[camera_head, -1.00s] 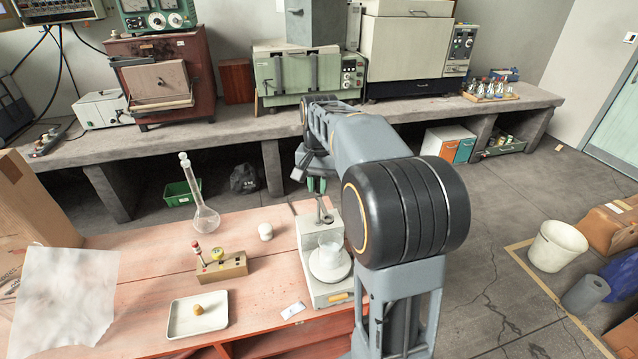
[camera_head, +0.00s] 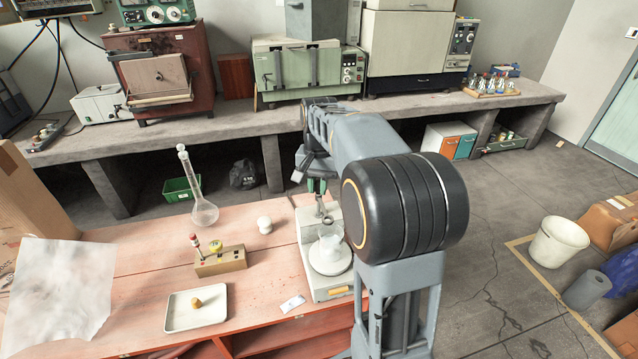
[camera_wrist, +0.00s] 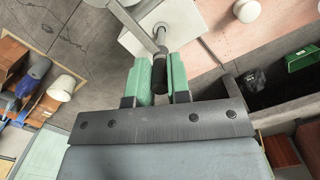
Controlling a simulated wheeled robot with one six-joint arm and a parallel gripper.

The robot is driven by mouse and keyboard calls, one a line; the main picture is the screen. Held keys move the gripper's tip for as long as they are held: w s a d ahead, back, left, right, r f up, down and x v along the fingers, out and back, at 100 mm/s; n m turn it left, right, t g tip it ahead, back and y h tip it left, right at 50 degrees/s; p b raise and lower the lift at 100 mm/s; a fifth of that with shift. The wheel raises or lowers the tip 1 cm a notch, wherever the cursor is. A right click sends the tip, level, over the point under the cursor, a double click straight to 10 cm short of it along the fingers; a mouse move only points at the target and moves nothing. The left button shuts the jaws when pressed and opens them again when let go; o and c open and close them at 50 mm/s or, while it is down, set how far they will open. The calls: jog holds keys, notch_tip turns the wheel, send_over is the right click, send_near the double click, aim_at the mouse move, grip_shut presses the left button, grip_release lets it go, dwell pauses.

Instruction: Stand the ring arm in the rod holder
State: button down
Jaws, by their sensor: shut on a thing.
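My gripper (camera_wrist: 160,82) is shut on the dark grip of the ring arm (camera_wrist: 159,73). The arm's grey metal rod runs toward the upper left in the wrist view. In the head view my gripper (camera_head: 318,186) hangs over the back of a white bench device, with the ring arm (camera_head: 327,220) below it. A round grey fitting (camera_wrist: 162,30) on the device's top, likely the rod holder, shows beyond the fingers. I cannot tell whether the rod touches or enters it.
Left of the device are a small white jar (camera_head: 264,225), a wooden block (camera_head: 222,262) with a red-topped and a yellow-topped item, a tall flask (camera_head: 203,212) and a white tray (camera_head: 171,316). My arm hides the device's right side.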

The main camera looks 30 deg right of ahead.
jog(key=shift+f, duration=0.2)
jog(key=c, duration=0.6)
grip_release()
notch_tip(320, 180, up, 7)
jog(key=p, duration=0.6)
dwell(0.5)
jog(key=shift+s, duration=0.1)
dwell(0.7)
